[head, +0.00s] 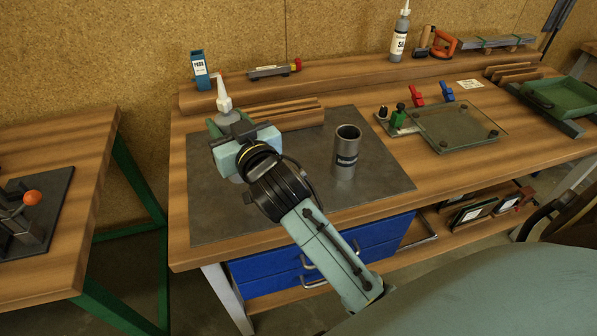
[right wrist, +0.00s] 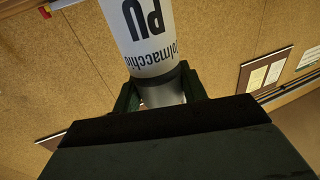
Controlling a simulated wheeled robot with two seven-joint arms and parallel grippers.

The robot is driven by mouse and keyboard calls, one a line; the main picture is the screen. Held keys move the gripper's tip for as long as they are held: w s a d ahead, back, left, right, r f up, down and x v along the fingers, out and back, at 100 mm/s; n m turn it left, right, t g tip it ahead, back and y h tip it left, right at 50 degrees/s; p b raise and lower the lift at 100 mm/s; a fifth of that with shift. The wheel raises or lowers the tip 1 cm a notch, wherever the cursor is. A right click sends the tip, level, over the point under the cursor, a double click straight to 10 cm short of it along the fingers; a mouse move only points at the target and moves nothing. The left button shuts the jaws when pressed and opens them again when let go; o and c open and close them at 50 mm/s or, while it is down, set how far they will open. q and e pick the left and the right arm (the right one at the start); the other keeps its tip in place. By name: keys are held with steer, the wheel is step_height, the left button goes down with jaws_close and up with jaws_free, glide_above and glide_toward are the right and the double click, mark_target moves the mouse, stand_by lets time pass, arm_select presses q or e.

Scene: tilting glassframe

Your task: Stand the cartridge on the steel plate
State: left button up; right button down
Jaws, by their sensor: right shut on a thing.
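The cartridge (head: 224,103) shows its white pointed nozzle upward above my right gripper in the head view. Its white printed body (right wrist: 150,35) fills the top of the right wrist view. My right gripper (head: 228,128) is shut on the cartridge, its two dark fingers on either side of a grey part of the body. The gripper hides much of the cartridge in the head view. The steel plate (head: 390,180) is a dark flat sheet on the bench, and the cartridge is over its left part. I cannot tell whether its base touches the plate. My left gripper is not in view.
A grey metal cylinder (head: 346,160) stands on the plate, right of my gripper. Wooden strips (head: 290,116) lie behind. A glass pane (head: 458,130) with clamps is at the right. A blue box (head: 200,72) and a bottle (head: 400,40) stand on the rear ledge. The plate's front right is clear.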

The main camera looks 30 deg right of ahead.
steer(key=shift+w+a+r, duration=0.25)
steer(key=shift+w+r, duration=0.1)
steer(key=shift+w, duration=0.15)
steer(key=shift+w+a+r, duration=0.25)
steer(key=shift+w+r, duration=0.05)
steer(key=shift+w, duration=0.15)
step_height(320, 180, down, 10)
steer(key=b, duration=0.3)
steer(key=shift+r, duration=0.2)
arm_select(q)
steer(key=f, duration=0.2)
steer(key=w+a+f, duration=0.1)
arm_select(e)
steer(key=shift+f, duration=0.1)
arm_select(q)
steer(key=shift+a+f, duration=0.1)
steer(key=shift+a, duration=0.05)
arm_select(e)
steer(key=c, duration=0.8)
jaws_free()
